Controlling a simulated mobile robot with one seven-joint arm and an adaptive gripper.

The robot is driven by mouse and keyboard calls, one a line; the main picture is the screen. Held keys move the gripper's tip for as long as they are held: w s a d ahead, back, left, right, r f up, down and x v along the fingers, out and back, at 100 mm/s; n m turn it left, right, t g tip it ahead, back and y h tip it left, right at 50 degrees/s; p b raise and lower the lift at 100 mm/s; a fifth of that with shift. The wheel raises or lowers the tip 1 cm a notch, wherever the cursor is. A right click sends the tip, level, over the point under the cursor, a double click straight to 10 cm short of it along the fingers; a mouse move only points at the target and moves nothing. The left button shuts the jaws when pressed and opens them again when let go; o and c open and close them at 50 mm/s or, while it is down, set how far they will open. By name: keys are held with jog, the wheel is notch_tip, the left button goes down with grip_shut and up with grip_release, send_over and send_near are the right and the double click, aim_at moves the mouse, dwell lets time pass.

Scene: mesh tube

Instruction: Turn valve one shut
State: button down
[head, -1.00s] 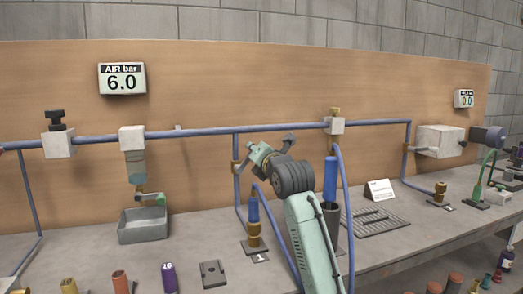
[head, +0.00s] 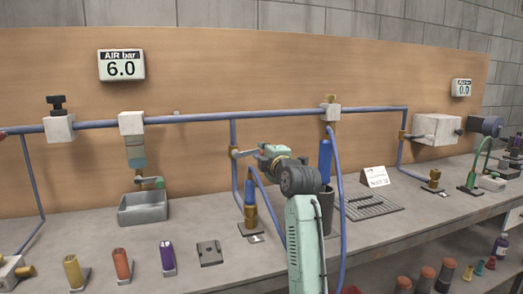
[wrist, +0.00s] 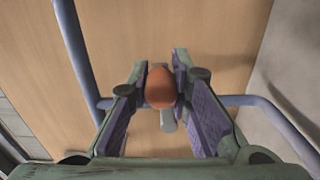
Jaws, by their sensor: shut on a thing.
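My gripper (head: 262,153) is at the lever's right end. In the wrist view, an orange-red knob (wrist: 160,88) with a grey stem (wrist: 167,121) sits between the purple pads of my gripper (wrist: 160,68), which is shut on it. In the head view my gripper hides the knob.
The left gauge (head: 121,65) reads 6.0 and the right gauge (head: 461,88) reads 0.0. A dark cup (head: 326,212) and a slotted mat (head: 372,205) are to the right. A grey tray (head: 143,208) stands left.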

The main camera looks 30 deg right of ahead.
jog(key=shift+w+a+f+m, duration=0.1)
jog(key=shift+a+f+m, duration=0.1)
jog(key=shift+m, duration=0.7)
jog(key=shift+f, duration=0.1)
jog(key=c, duration=1.7)
grip_release()
jog(key=shift+o, duration=1.3)
jog(key=shift+d+f, duration=0.15)
jog(key=shift+f, duration=0.05)
notch_tip(320, 180, up, 10)
jog(key=shift+r, duration=0.1)
jog(key=shift+c, duration=0.5)
